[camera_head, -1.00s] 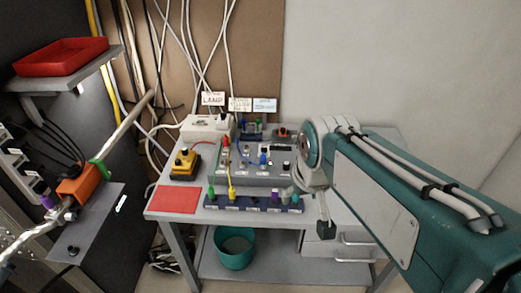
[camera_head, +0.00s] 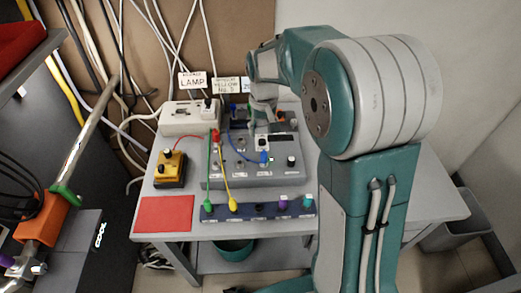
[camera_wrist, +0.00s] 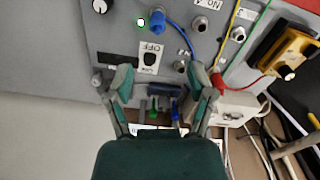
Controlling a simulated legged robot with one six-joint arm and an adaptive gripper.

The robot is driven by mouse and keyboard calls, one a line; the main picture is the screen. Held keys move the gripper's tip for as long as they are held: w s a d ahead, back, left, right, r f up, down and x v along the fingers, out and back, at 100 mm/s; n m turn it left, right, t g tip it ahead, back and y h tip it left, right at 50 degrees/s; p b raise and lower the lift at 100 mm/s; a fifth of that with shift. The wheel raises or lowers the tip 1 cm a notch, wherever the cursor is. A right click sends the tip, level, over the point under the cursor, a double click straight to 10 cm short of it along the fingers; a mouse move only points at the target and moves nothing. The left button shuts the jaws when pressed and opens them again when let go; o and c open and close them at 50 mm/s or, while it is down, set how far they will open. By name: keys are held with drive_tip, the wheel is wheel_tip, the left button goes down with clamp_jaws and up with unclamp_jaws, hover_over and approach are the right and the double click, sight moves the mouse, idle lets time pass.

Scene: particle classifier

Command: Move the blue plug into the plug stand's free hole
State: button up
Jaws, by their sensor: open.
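A blue plug with a blue cable sits in the grey panel (camera_head: 222,178); this plug also shows in the wrist view (camera_wrist: 157,20). At the table's back, a small dark blue holder (camera_wrist: 163,89) shows in the wrist view with a green plug (camera_wrist: 153,106) and a second blue plug (camera_wrist: 175,108). A long blue strip (camera_head: 258,212) at the front holds several coloured plugs. I cannot tell which holder is the plug stand, or see a free hole clearly. My gripper (camera_wrist: 162,84) is open and empty, its fingers on either side of the back holder.
A yellow button box (camera_head: 170,169) and a red mat (camera_head: 165,214) lie at the left of the table. A white socket box (camera_head: 190,118) and label cards (camera_head: 192,81) stand at the back. Green, yellow and blue cables cross the panel. A red tray is at the upper left.

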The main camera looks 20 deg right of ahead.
sight(264, 152)
wheel_tip(264, 152, down, 11)
drive_tip(key=shift+d+r, duration=0.1)
drive_tip(key=shift+d, duration=0.05)
clamp_jaws()
idle(0.5)
